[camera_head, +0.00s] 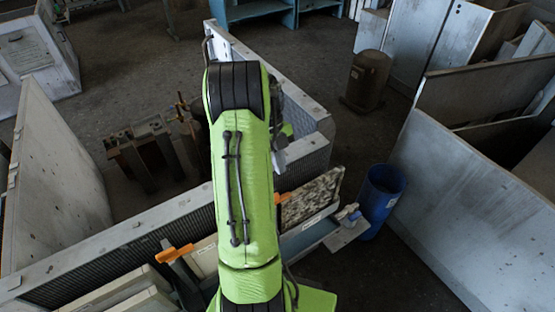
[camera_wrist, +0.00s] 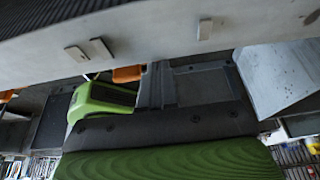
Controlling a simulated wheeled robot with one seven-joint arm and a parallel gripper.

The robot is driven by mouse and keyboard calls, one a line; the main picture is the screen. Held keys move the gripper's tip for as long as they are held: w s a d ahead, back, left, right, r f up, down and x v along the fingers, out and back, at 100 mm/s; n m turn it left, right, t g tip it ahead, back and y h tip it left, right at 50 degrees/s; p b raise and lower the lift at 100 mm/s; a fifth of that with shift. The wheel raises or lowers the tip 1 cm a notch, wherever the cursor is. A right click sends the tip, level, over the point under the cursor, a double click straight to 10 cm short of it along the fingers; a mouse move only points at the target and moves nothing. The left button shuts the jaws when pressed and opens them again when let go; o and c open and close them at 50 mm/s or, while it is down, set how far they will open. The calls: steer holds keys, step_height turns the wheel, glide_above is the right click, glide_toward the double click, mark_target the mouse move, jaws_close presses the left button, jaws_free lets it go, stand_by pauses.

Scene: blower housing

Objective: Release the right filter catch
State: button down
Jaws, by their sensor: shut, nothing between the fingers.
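The right filter catch (camera_head: 284,197) is an orange handle just right of my green arm in the head view; the arm partly hides it. A second orange catch (camera_head: 173,253) is left of the arm. A mottled filter panel (camera_head: 313,197) stands beside the right catch. My gripper (camera_head: 280,157) shows only in part beyond the arm, shut and empty, apart from the right catch in the picture. The wrist view shows an orange piece (camera_wrist: 127,74) below a pale metal edge; I cannot tell which catch it is.
A blue bin (camera_head: 382,200) stands right of the housing (camera_head: 130,240). A large pale panel (camera_head: 470,205) leans farther right. A brown cylinder (camera_head: 367,80) stands on the floor behind.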

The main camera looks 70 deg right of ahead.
mark_target(277, 197)
steer(key=x, duration=0.5)
steer(key=shift+a+f+b, duration=0.1)
steer(key=shift+f+b, duration=0.15)
steer(key=shift+b, duration=0.15)
steer(key=shift+s, duration=0.15)
steer(key=shift+s+m, duration=0.15)
steer(key=shift+m, duration=0.25)
